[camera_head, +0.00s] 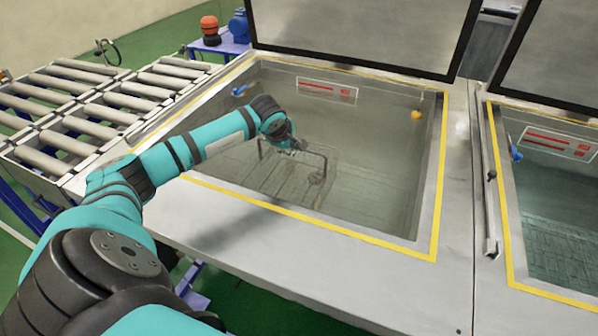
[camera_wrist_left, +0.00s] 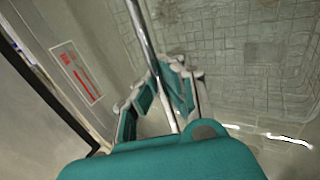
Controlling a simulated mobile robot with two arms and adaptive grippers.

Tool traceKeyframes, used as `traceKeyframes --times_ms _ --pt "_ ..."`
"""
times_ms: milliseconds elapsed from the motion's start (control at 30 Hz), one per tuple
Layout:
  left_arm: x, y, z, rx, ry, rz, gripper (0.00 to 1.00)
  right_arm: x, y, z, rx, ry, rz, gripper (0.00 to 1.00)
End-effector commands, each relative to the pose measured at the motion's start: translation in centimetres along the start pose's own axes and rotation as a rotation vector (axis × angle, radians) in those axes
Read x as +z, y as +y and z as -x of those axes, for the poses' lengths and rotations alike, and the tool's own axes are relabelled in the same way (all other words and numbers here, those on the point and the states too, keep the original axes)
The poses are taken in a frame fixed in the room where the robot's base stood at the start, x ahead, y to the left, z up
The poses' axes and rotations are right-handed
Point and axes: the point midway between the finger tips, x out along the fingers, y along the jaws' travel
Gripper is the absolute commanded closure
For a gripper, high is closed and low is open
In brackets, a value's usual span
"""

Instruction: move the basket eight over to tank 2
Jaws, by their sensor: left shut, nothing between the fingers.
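A wire basket (camera_head: 284,183) sits low in the water of the left tank (camera_head: 437,190), with its handle (camera_head: 325,165) standing up. The basket's body is blurred by the water. My left gripper (camera_head: 297,146) is right by the top of the handle, shut. In the left wrist view a shiny metal bar (camera_wrist_left: 141,30) runs close by the fingers of the left gripper (camera_wrist_left: 158,88); I see nothing gripped. A second tank (camera_head: 560,230) is at the right, partly out of frame. The tank numbers are too small to read. My right gripper is not in view.
Dark-framed lids (camera_head: 360,32) stand raised behind both tanks. A metal divider (camera_head: 463,200) with a rod separates the tanks. A roller conveyor (camera_head: 90,105) is at the left. Red and blue objects (camera_head: 210,30) are on a stand behind.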

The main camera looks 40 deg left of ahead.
Motion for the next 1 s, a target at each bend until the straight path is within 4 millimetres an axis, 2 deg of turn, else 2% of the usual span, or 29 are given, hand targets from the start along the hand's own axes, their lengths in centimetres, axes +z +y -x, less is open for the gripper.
traceKeyframes --times_ms 33,700,1000 --pt "0.0 0.5 0.3 0.012 -0.001 0.002 1.0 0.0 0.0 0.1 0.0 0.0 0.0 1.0" --pt "0.0 2.0 2.6 0.012 -0.002 0.001 1.0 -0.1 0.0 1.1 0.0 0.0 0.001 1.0" --pt "0.0 2.1 2.8 0.011 -0.002 0.001 1.0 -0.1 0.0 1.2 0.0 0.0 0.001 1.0"
